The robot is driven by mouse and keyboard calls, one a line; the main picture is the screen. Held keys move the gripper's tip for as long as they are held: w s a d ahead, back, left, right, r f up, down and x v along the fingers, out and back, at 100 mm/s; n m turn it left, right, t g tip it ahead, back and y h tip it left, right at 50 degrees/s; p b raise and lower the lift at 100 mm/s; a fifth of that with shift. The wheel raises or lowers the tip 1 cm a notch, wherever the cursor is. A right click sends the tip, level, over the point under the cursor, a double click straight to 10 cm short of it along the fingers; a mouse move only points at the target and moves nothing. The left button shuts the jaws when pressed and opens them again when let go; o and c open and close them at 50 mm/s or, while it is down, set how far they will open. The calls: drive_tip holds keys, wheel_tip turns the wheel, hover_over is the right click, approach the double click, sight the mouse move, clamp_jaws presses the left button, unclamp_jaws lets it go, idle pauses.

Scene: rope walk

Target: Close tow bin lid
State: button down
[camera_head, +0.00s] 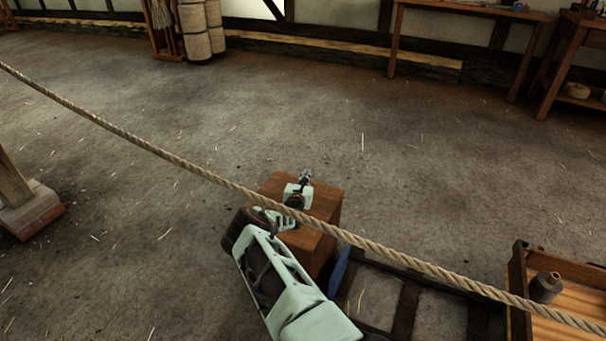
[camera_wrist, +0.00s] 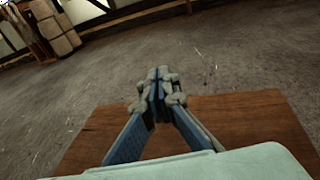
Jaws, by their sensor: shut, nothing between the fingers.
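The tow bin is a brown wooden box (camera_head: 326,203) on the floor in the middle of the head view. Its top, the lid (camera_wrist: 245,115), looks flat and level, and no opening shows. Part of the box is hidden behind my arm and a rope. My gripper (camera_head: 306,176) is over the lid, with its fingers pointing to the far edge. In the wrist view my gripper (camera_wrist: 160,75) has its blue-sided fingers together and empty. I cannot tell whether it touches the lid.
A taut rope (camera_head: 170,157) crosses the head view diagonally, passing in front of the box. A wooden tray (camera_head: 518,285) with a grey spool (camera_head: 545,287) is at lower right. A post foot (camera_head: 32,212) stands at left. The floor behind the box is clear.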

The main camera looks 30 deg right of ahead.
drive_tip(key=shift+w+d+f, duration=0.1)
drive_tip(key=shift+f, duration=0.2)
idle(0.4)
drive_tip(key=shift+v, duration=6)
